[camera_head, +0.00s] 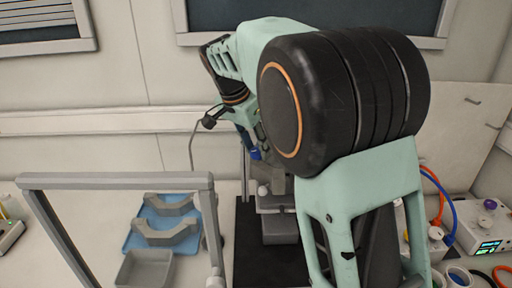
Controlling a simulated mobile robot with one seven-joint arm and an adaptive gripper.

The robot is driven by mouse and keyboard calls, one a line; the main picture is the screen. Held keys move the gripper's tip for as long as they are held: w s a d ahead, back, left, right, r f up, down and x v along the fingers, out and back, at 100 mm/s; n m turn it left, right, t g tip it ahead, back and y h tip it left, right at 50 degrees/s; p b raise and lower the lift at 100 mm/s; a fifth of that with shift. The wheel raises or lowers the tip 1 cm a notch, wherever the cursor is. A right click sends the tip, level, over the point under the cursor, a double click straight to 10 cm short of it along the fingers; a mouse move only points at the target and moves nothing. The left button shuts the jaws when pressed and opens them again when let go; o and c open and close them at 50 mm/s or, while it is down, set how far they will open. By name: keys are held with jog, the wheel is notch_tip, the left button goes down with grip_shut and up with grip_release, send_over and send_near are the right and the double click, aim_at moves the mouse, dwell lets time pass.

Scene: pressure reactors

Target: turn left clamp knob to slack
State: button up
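The reactor (279,226), a grey block-like body, stands on a black base (247,262) in the middle. My large dark arm joint and pale green links cover its upper and right parts. I cannot pick out the left clamp knob; it is hidden or too small to tell. My wrist hangs above and behind the reactor. My gripper (252,140) is only partly seen under the wrist, beside a small blue part (255,154). The fingertips are not clear, so I cannot tell whether it is open or touching anything.
A grey frame (115,181) stands at the front left. Behind it, a blue tray (131,241) holds grey clamp-like pieces (166,230), with a grey bin (145,269) in front. Devices with orange and blue hoses (481,230) stand at the right. A wall is close behind.

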jog(key=c, duration=0.4)
jog(key=shift+o, duration=0.2)
jog(key=shift+d+f+n+b, duration=0.1)
jog(key=shift+n+b, duration=0.4)
jog(key=shift+n, duration=0.2)
jog(key=shift+s+n+t+y+b, duration=0.1)
jog(key=shift+n+t+y+b, duration=0.3)
jog(key=shift+n, duration=0.5)
jog(key=o, duration=1.2)
jog(key=shift+c, duration=0.2)
jog(key=v, duration=1.2)
